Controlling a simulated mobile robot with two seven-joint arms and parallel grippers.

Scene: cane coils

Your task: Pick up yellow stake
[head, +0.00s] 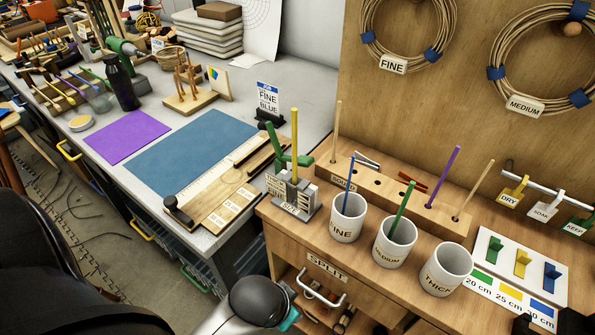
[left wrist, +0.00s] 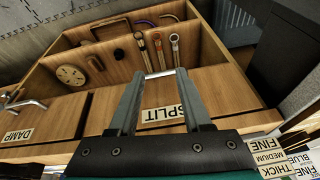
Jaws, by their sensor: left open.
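The yellow stake (head: 294,145) stands upright in the grey slotted stand (head: 293,196) at the left end of the wooden bench, beside a green clamp-like part (head: 290,158). Its lower end is hidden in the stand. My left gripper (left wrist: 158,78) is open and empty in the left wrist view, over the front of the drawer labelled SPLIT. In the head view my left arm comes in at the bottom centre, below and in front of the stand, apart from the stake; its fingers cannot be made out there. The stake is not visible in the left wrist view.
White cups labelled FINE (head: 347,218), MEDIUM (head: 395,242) and THICK (head: 446,270) stand right of the stand. The FINE and MEDIUM cups hold a blue and a green stick. A wooden rack (head: 390,190) with upright sticks stands behind. The SPLIT drawer (left wrist: 205,82) has a metal handle.

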